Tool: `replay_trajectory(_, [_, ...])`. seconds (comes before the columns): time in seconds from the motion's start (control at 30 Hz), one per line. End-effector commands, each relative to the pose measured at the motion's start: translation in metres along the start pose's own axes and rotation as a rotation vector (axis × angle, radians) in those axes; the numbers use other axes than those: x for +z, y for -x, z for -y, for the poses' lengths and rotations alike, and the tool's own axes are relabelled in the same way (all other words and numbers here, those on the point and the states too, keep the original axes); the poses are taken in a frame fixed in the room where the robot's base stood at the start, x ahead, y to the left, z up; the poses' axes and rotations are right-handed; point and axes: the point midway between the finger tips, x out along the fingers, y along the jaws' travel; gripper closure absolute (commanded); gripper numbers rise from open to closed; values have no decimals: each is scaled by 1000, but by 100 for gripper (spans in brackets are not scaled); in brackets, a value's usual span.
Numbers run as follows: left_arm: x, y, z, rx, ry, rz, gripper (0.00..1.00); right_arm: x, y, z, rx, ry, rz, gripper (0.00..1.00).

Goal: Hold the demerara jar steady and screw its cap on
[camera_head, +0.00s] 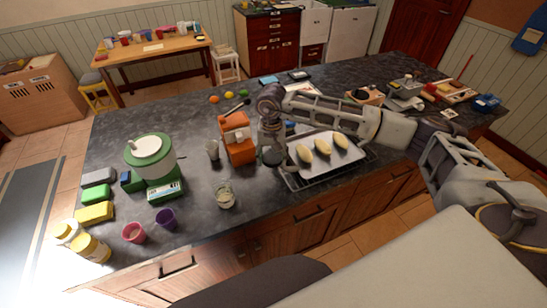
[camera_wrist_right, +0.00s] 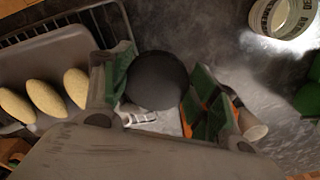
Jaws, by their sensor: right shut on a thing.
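The demerara jar (camera_head: 225,195) is a small clear glass jar. It stands upright and uncapped near the counter's front edge, left of my right gripper (camera_head: 272,145). In the right wrist view the jar (camera_wrist_right: 282,16) is at the top right corner, apart from the fingers. My right gripper (camera_wrist_right: 155,85) is shut on a dark round cap (camera_wrist_right: 157,80), held between its green-padded fingers. The cap (camera_head: 273,157) is above the counter, beside the tray. My left gripper is not in view.
A tray (camera_head: 343,164) with pale oval loaves lies on a rack right of the gripper. An orange machine (camera_head: 237,142) stands just behind left. A green and white scale-like appliance (camera_head: 152,160) and purple cup (camera_head: 166,219) are farther left. Bare counter surrounds the jar.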

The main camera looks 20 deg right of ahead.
Motion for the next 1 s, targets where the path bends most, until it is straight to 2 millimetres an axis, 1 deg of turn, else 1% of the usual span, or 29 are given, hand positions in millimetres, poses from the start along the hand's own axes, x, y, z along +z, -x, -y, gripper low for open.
replay_trajectory(0.4, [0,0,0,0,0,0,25,-3,0,8,0,327,0,49])
replay_trajectory(0.6, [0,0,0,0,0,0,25,-3,0,10,0,447,0,49])
replay_trajectory(0.77, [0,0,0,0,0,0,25,-3,0,10,0,495,0,49])
replay_trajectory(1.0, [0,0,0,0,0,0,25,-3,0,9,0,504,0,49])
